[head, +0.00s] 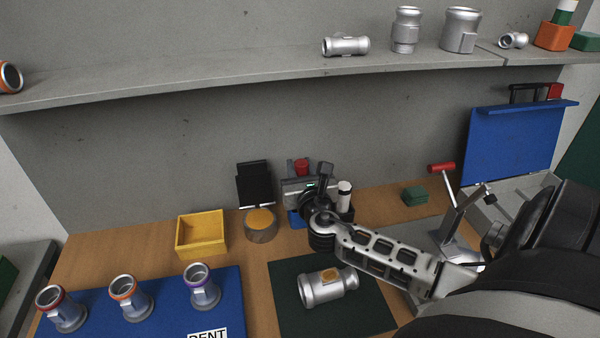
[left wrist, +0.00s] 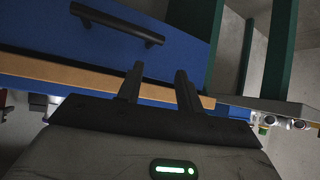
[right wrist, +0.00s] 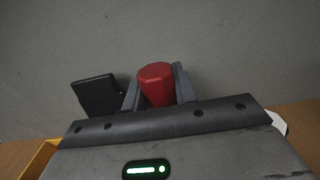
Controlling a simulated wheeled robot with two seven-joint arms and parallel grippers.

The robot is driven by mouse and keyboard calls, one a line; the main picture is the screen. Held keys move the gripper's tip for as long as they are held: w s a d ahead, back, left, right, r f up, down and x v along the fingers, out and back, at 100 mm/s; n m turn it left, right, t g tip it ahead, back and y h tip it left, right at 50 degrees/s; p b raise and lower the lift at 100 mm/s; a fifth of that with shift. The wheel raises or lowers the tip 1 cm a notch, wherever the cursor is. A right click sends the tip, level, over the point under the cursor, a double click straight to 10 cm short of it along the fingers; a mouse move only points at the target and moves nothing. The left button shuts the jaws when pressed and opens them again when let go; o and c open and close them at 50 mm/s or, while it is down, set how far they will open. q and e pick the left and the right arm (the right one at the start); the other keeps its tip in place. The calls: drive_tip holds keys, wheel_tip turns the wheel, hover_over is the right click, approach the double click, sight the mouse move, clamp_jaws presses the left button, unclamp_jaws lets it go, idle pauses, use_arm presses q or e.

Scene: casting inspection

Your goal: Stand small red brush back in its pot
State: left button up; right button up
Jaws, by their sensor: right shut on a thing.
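The red brush (head: 301,168) shows as a small red piece at the back of the bench, between the fingers of my right gripper (head: 297,166). In the right wrist view its red faceted end (right wrist: 155,84) sits between the two grey fingers, which are shut on it. The rest of the brush is hidden behind the gripper body. A blue item (head: 296,219) shows under the gripper, mostly hidden; I cannot tell whether it is the pot. My left gripper (left wrist: 158,85) is open and empty, facing a blue drawer front; it is outside the head view.
A black holder (head: 254,184), a round tan-topped tin (head: 260,226) and a yellow bin (head: 201,234) stand left of the gripper. A white-topped cylinder (head: 344,189) stands close on its right. A metal casting (head: 327,288) lies on the dark mat (head: 290,272) in front.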

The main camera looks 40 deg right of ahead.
drive_tip(key=shift+f, duration=0.65)
drive_tip(key=shift+f, duration=0.2)
drive_tip(key=o, duration=1)
use_arm(q)
drive_tip(key=shift+d+f, duration=0.1)
drive_tip(key=shift+w+d+f+b, duration=0.15)
drive_tip(key=shift+f+b, duration=0.3)
drive_tip(key=shift+b, duration=0.8)
use_arm(e)
drive_tip(key=v, duration=1.6)
drive_tip(key=shift+d+r, duration=0.15)
